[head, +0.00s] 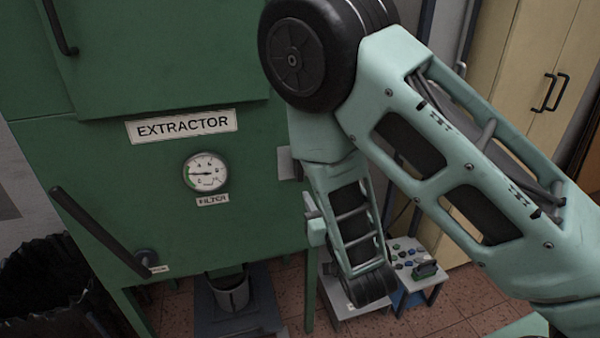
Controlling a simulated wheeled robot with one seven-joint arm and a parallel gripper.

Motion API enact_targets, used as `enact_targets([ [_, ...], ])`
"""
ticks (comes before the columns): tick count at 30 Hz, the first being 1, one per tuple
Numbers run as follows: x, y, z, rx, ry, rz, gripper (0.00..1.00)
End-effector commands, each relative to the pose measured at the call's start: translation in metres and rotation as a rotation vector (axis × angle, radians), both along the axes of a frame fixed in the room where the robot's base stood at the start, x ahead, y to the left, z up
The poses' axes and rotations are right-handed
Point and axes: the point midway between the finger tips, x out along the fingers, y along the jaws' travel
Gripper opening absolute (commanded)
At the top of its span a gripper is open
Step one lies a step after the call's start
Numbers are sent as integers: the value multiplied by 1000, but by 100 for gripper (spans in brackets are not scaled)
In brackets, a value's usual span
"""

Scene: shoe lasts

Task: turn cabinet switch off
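The green extractor cabinet (100,165) fills the left half of the head view. It carries an "EXTRACTOR" sign (183,126). A grey plate (287,164) sits at its right edge, partly hidden behind my arm. It could be the switch plate, but no switch toggle shows on it. My arm reaches up from the lower right, bends at the top and hangs down in front of the cabinet's right edge. A small pale green part (317,232) beside my lower arm may belong to my gripper. The fingertips cannot be made out.
A round gauge (206,172) sits above a "FILTER" label. A black lever (102,232) slants across the cabinet's lower left. A bucket (231,292) stands below. A small table (425,262) with coloured knobs and a cream cupboard (535,70) stand right. A black bag (45,280) is at lower left.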

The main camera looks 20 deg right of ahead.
Motion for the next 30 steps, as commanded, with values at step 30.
enact_targets([
  [30, 146, -2, 2, -2, 0, 1, 38],
])
